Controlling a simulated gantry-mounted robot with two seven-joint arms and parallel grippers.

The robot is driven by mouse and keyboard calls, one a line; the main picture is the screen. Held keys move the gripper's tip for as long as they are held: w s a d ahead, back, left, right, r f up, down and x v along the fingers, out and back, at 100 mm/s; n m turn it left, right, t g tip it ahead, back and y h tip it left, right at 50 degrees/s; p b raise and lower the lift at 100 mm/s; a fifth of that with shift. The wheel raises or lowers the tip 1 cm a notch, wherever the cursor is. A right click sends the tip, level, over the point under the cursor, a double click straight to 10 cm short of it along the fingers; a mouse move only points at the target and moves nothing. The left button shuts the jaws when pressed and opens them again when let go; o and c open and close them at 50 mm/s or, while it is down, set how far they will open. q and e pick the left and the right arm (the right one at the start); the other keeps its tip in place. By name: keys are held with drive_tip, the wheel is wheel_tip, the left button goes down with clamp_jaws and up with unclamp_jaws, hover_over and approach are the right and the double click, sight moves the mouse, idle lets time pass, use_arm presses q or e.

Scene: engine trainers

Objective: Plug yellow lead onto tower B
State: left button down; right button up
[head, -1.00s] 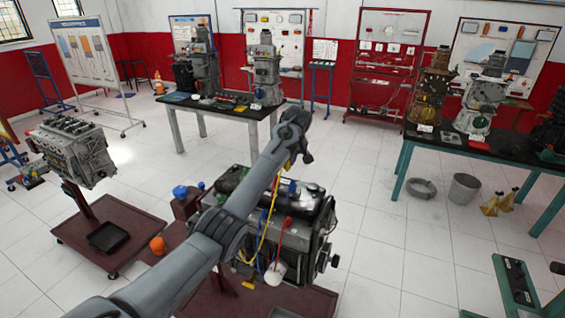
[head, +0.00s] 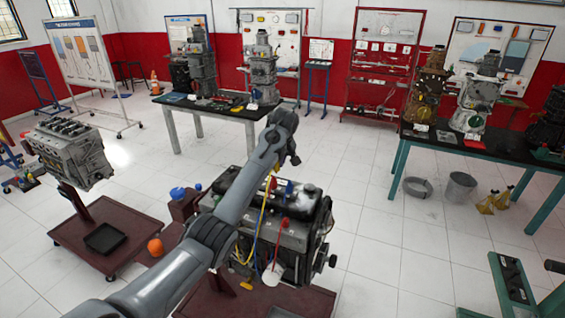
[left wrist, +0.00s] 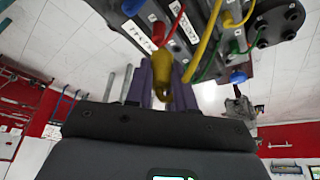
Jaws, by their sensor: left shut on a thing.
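My left gripper (left wrist: 166,78) is shut on the yellow lead's end, a yellow plug (left wrist: 180,95) between its two purple-grey fingers. The yellow lead (left wrist: 208,45) runs up from there in the left wrist view. In the head view the gripper (head: 292,158) is above the engine (head: 302,235), its fingertips mostly hidden by my arm, and the yellow lead (head: 262,215) hangs down the engine's near side. White labels (left wrist: 186,37) on the engine are too blurred to read. I cannot tell which part is tower B. My right gripper is not in view.
A grey engine on a stand (head: 72,150) stands left. Workbenches (head: 235,110) stand behind.

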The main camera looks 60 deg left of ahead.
use_arm(q)
drive_tip(key=s+a+b, duration=0.2)
drive_tip(key=s+a, duration=0.5)
drive_tip(key=s, duration=0.6)
drive_tip(key=s+a+b, duration=0.3)
drive_tip(key=s+a, duration=0.4)
drive_tip(key=s, duration=0.6)
drive_tip(key=shift+s+a, duration=0.2)
drive_tip(key=shift+a, duration=0.2)
drive_tip(key=shift+f, duration=0.15)
idle(0.4)
wheel_tip(320, 180, down, 11)
drive_tip(key=b, duration=0.5)
idle(1.0)
drive_tip(key=shift+r, duration=0.2)
drive_tip(key=shift+w+p, duration=0.1)
drive_tip(key=shift+p, duration=0.5)
